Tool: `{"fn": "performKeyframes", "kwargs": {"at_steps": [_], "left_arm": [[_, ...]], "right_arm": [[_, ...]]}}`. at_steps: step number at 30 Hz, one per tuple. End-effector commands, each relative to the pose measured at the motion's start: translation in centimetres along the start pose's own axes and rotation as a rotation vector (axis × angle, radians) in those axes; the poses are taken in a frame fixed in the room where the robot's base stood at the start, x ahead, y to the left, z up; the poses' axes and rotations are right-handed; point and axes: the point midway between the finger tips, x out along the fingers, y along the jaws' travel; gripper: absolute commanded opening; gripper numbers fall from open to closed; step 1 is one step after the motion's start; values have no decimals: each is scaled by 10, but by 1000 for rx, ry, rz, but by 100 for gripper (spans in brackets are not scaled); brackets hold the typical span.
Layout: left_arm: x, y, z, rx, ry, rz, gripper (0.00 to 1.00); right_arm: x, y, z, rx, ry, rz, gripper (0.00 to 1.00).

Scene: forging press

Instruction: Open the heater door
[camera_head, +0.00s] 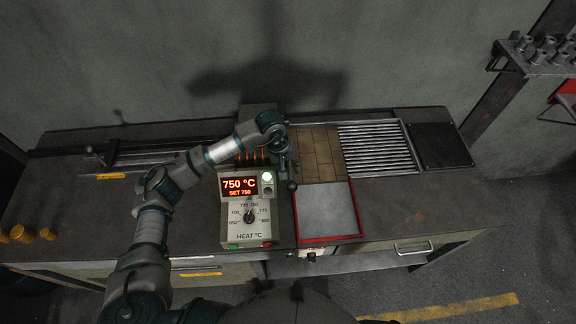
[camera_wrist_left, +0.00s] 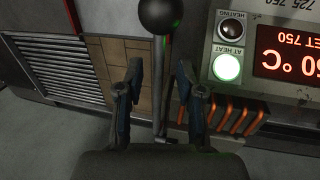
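The heater (camera_head: 258,117) stands at the middle of the bench behind a control panel, with glowing orange bars (camera_head: 252,155) at its front. A lever with a black ball knob (camera_head: 292,186) is at its right side. In the left wrist view the ball knob (camera_wrist_left: 160,12) is at the top, and its metal rod (camera_wrist_left: 158,85) runs down between my fingers. My left gripper (camera_wrist_left: 160,70) is open around the rod, with a visible gap on each side. In the head view my left gripper (camera_head: 286,165) partly hides the lever. I cannot make out the door panel. My right gripper is not in view.
The control panel (camera_head: 248,222) reads 750 °C, with a lit indicator lamp (camera_wrist_left: 227,68). To the right lie a brick-patterned area (camera_head: 318,155), a slatted grate (camera_head: 378,150) and a red-edged tray (camera_head: 325,210). The bench's right front is clear.

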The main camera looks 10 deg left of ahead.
Motion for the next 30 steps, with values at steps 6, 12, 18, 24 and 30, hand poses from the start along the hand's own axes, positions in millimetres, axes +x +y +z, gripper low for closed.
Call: {"fn": "performKeyframes", "kwargs": {"at_steps": [6,12,18,24,30], "left_arm": [[1,-1,0,0,0,2,37],[1,-2,0,0,-1,2,0],[1,-1,-1,0,0,2,0],[-11,1,-8,-14,-41,-1,0],[-50,10,-26,-51,-197,3,0]], "right_arm": [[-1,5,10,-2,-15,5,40],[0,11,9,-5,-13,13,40],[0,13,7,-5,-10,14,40],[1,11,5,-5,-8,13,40],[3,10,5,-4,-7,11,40]]}}
